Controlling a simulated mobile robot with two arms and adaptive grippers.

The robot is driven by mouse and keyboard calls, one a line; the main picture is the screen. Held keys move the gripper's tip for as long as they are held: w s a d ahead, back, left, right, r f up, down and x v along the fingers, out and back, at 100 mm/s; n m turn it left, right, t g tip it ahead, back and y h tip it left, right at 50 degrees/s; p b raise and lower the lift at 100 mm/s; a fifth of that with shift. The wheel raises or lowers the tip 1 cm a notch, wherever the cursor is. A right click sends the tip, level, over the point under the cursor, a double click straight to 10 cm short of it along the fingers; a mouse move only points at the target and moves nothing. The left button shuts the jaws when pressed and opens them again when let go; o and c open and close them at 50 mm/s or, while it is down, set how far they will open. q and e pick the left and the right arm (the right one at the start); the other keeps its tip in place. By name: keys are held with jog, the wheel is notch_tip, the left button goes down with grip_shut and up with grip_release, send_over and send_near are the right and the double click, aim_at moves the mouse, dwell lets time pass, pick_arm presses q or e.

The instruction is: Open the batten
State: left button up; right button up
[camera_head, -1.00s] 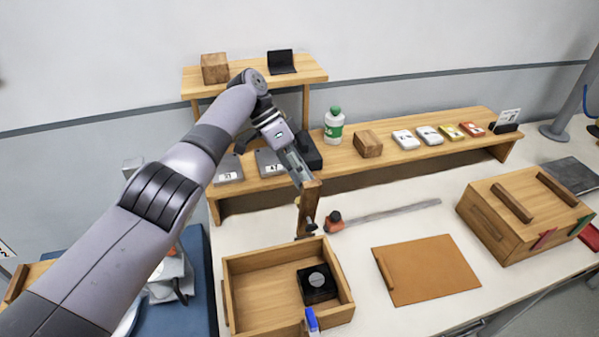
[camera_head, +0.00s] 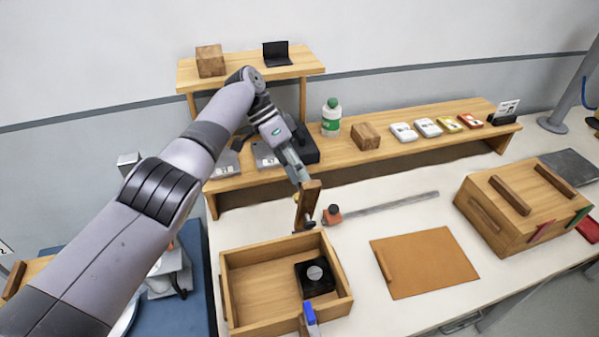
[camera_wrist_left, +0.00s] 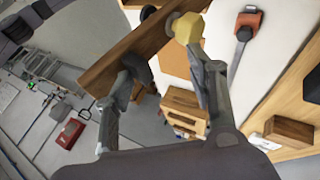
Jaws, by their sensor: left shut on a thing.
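The batten (camera_head: 308,205) is a brown wooden bar, standing roughly upright behind the open wooden box in the head view. In the left wrist view the batten (camera_wrist_left: 122,48) runs diagonally across the top, with a yellow hexagonal knob (camera_wrist_left: 187,28) at its side. My left gripper (camera_head: 303,180) is at the batten's upper end. In the wrist view its fingers (camera_wrist_left: 168,75) are on either side near the knob, shut on the batten. The exact contact is partly hidden.
The open wooden box (camera_head: 228,290) holds a black block with a grey disc (camera_head: 315,275). A grey rail (camera_head: 390,203) with an orange-red end piece (camera_head: 332,215) lies beside the batten. A brown board (camera_head: 430,265) and wooden chest (camera_head: 510,225) are to the right. A shelf (camera_head: 430,142) runs behind.

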pick_arm(q)
jog(key=shift+a+f, duration=0.25)
jog(key=shift+f, duration=0.35)
pick_arm(e)
jog(key=shift+d, duration=0.15)
pick_arm(q)
jog(key=shift+r, duration=0.2)
notch_tip(320, 180, up, 11)
jog(key=shift+d+f, duration=0.15)
jog(key=shift+d, duration=0.1)
pick_arm(e)
jog(key=shift+w, duration=0.2)
